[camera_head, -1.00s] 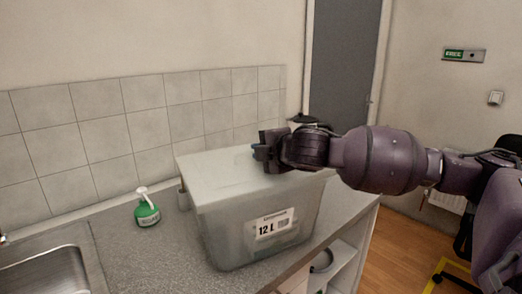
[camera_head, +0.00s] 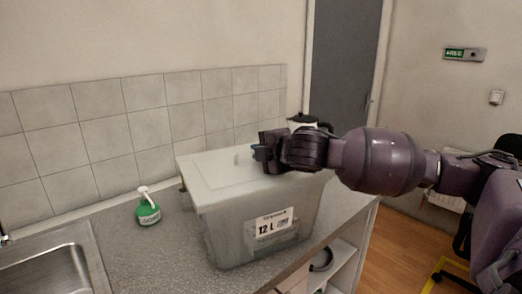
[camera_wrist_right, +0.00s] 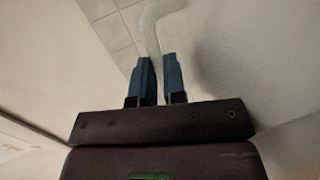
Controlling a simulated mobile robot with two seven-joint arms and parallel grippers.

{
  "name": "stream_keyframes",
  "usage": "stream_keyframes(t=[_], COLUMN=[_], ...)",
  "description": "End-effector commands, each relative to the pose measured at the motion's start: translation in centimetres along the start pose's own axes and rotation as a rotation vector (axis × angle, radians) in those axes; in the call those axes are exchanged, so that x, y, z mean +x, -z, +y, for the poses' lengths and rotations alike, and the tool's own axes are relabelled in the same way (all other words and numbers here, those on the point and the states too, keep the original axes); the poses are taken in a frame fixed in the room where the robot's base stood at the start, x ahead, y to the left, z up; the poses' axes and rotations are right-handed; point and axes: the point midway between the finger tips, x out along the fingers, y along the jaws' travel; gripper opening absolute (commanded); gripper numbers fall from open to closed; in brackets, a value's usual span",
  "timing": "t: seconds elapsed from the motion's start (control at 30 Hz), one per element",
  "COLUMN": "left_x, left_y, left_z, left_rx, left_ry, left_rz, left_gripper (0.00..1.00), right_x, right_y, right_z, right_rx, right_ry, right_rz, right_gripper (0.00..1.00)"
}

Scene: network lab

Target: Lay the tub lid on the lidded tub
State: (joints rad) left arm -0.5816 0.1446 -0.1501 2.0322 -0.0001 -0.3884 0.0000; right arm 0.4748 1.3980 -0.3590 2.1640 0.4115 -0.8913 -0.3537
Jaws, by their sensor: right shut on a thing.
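The lidded tub (camera_head: 226,236) is a translucent box with a "12 L" label on its front, standing on the grey worktop. The pale tub lid (camera_head: 215,178) lies over its top. I see no clear gap between lid and rim along the front, but cannot tell whether it is fully seated. My right gripper (camera_head: 253,153) reaches in from the right over the lid. It is shut on the lid's raised handle, which runs up between the blue fingers in the right wrist view (camera_wrist_right: 157,72). The arm hides the tub's far right corner. My left gripper is in neither view.
A green pump bottle (camera_head: 148,213) stands left of the tub on the worktop (camera_head: 150,255). A sink (camera_head: 45,275) is at the front left. A kettle-like vessel (camera_head: 303,120) is behind my right wrist. The tiled wall is close behind.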

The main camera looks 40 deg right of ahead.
Motion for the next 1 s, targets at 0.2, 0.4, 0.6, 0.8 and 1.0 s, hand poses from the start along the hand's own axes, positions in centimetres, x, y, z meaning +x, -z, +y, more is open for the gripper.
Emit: stream_keyframes(t=[0.2,0.4,0.6,0.8,1.0], left_x=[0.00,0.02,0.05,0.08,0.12], left_y=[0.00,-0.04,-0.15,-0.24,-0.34], left_z=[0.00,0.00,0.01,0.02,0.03], left_rx=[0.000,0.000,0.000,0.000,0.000], left_ry=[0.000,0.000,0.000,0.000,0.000], left_rz=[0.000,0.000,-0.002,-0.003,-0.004], left_gripper=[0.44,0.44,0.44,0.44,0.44], right_x=[0.00,0.03,0.11,0.19,0.26], right_y=[0.00,-0.01,-0.02,-0.04,-0.05], right_z=[0.03,-0.05,-0.28,-0.51,-0.73], right_rx=[0.000,0.000,0.000,0.000,0.001], right_ry=[-0.001,-0.001,0.000,0.000,0.000], right_rz=[0.000,0.000,0.000,0.000,0.000], right_gripper=[0.00,0.00,0.00,0.00,0.00])
